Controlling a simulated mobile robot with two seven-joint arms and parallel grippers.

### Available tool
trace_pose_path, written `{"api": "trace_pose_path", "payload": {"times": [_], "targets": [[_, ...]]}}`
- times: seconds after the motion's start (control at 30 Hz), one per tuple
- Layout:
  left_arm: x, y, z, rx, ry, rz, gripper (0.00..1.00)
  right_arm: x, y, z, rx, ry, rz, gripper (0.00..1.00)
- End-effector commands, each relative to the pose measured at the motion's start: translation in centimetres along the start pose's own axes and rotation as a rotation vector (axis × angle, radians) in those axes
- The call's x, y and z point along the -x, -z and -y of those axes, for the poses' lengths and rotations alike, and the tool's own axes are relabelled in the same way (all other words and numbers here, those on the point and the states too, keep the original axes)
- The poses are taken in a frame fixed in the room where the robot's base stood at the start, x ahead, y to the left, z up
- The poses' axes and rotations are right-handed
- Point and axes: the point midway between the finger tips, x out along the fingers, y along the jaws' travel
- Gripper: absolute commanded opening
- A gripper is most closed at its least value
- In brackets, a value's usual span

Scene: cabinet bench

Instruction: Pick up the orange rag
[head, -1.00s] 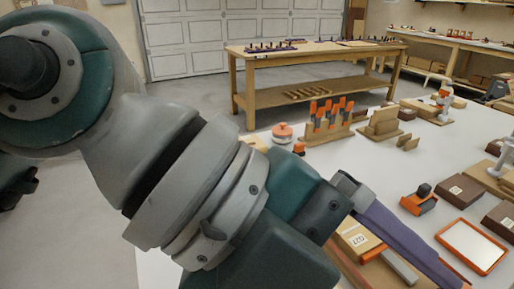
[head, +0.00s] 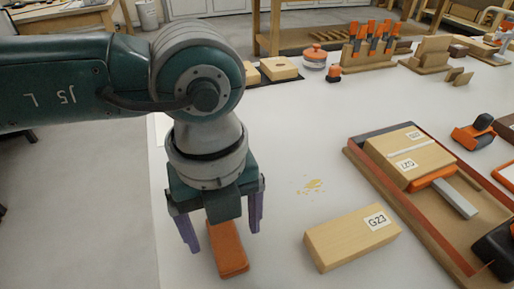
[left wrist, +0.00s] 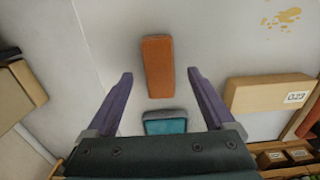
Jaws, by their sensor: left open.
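The orange rag (head: 227,250) looks like a folded, rounded oblong lying flat on the white bench top. In the left wrist view the orange rag (left wrist: 158,66) lies ahead, lined up between the fingers. My left gripper (head: 224,240) points down above it, with its purple fingers spread to either side of the rag. The left wrist view shows the left gripper (left wrist: 157,78) open and empty. The far end of the rag is partly hidden by the gripper in the head view. My right gripper is not in view.
A wooden block marked G23 (head: 350,237) lies to the right of the rag, with a yellow stain (head: 312,186) behind it. A tray (head: 373,160) with wooden blocks stands further right. A teal-topped block (left wrist: 165,122) shows near the gripper in the left wrist view.

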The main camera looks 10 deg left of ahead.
Motion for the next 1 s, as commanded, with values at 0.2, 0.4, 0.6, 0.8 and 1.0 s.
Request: {"api": "trace_pose_path", "payload": {"times": [0.2,0.4,0.6,0.8,1.0], "targets": [[-1.91,0.0,-0.02,-0.001,0.001,0.0,0.88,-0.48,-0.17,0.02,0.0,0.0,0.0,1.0],[-1.85,0.0,-0.01,-0.001,0.001,0.0,0.85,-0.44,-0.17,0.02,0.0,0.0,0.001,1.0],[-1.84,0.01,-0.01,0.0,0.001,0.0,0.63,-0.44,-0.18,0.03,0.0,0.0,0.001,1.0],[-1.83,0.0,-0.01,0.0,0.001,0.0,0.4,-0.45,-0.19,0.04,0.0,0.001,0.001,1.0],[-1.82,0.0,-0.01,0.0,0.001,0.0,0.18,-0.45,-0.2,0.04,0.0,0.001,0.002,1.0]]}}
